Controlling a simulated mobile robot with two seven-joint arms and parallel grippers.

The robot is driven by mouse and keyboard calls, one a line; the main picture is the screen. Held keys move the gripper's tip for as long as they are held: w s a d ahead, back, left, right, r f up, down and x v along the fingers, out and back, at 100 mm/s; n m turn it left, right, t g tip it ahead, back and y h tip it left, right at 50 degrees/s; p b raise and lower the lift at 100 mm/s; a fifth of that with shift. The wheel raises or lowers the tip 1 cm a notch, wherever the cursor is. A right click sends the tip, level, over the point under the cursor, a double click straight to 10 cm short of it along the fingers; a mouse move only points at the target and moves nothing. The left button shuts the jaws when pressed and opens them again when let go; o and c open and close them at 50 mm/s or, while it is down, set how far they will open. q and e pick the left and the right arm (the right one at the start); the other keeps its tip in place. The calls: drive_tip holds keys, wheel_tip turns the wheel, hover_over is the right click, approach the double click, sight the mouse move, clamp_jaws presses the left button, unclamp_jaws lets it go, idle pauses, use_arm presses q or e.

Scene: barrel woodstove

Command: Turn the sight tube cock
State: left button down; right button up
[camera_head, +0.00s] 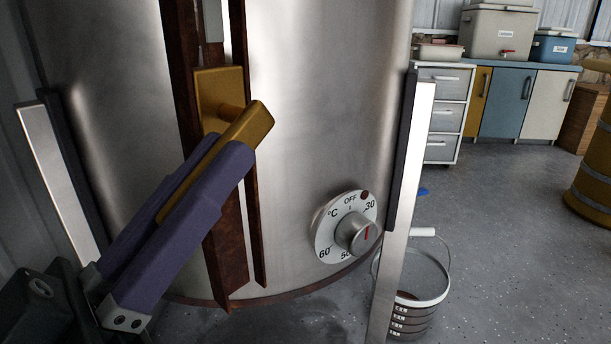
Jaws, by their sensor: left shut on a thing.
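The sight tube cock is a yellow fitting with a square yellow plate (213,96) and a yellow lever handle (247,126). It is mounted on the rusty brown vertical rails (228,262) at the front of a large steel tank (310,100). The lever slants down and to the left from its pivot. My left gripper (213,168), with two purple fingers, comes from the lower left. It is shut on the lever, one finger on each side, covering much of its length. My right gripper does not show.
A white dial (327,232) with a grey knob (357,233) sits low on the tank. Pale posts stand left (62,180) and right (408,200) of it. A bucket (412,298) is at lower right. Cabinets (508,100) line the back. Grey floor (500,220) lies open at right.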

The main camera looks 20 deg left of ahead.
use_arm(q)
drive_tip(key=c, duration=0.9)
unclamp_jaws()
drive_tip(key=shift+v, duration=5)
drive_tip(key=shift+c, duration=0.2)
